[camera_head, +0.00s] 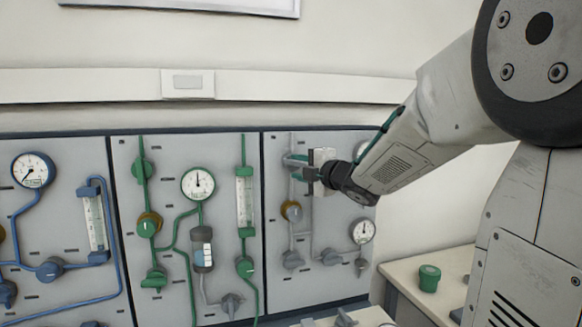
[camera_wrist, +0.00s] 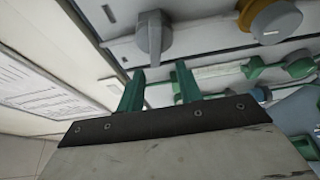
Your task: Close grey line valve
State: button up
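A grey line valve (camera_wrist: 153,35) with a bar-shaped handle shows in the wrist view, just beyond the fingertips. Its handle end lies between the lines of my two green fingers. In the head view it is mostly hidden behind my gripper (camera_head: 291,167), at the upper left of the grey-line panel (camera_head: 330,215). My gripper (camera_wrist: 159,68) is open, with a clear gap between the fingers and nothing between them. I cannot tell whether a fingertip touches the handle.
A brass-and-grey regulator (camera_wrist: 272,20) sits beside the valve. Lower grey knobs (camera_head: 292,260) and a gauge (camera_head: 362,231) share the panel. Green-line (camera_head: 185,270) and blue-line panels (camera_head: 70,235) stand left.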

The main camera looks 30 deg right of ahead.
aim_at(295, 165)
jog(key=shift+s+d, duration=0.15)
jog(key=shift+s, duration=1.5)
jog(key=o, duration=0.8)
jog(key=shift+w+a, duration=0.15)
jog(key=shift+a, duration=0.2)
jog(key=shift+o, duration=1.4)
jog(key=shift+y, duration=0.8)
jog(key=a, duration=0.1)
jog(key=w+a+f, duration=0.2)
jog(key=shift+a, duration=0.4)
jog(key=w+d+m+t+h, duration=0.1)
jog(key=m+h, duration=0.3)
jog(key=m, duration=0.5)
jog(key=w+d+r+m+t+h, duration=0.1)
jog(key=w+d+m+h, duration=0.2)
jog(key=m, duration=0.6)
jog(key=w+d+r+m+h, duration=0.1)
jog(key=m+h, duration=0.3)
jog(key=m, duration=0.4)
jog(key=shift+w+d+m+t+h, duration=0.4)
jog(key=shift+w+d, duration=0.05)
jog(key=shift+w, duration=0.2)
